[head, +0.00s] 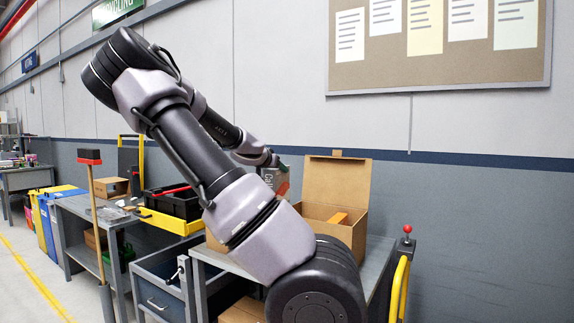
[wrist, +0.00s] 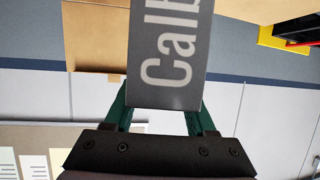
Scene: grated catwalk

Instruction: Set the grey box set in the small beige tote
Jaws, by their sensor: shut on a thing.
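The grey box (wrist: 170,50) has white lettering that starts "Cal". My gripper (wrist: 163,103) is shut on it, with green fingers at its sides in the wrist view. In the head view the grey box (head: 269,177) is in the air above the bench, partly hidden by my arm, just left of the open tan box. I cannot pick out the small beige tote for certain. A tan container edge (head: 213,241) shows on the bench, mostly hidden behind my arm.
An open cardboard box (head: 348,234) with a raised lid stands on the grey bench (head: 377,250) and holds an orange thing. A black crate (head: 173,203) and yellow tray (head: 172,224) stand farther left. A broom (head: 95,205) stands upright at the left.

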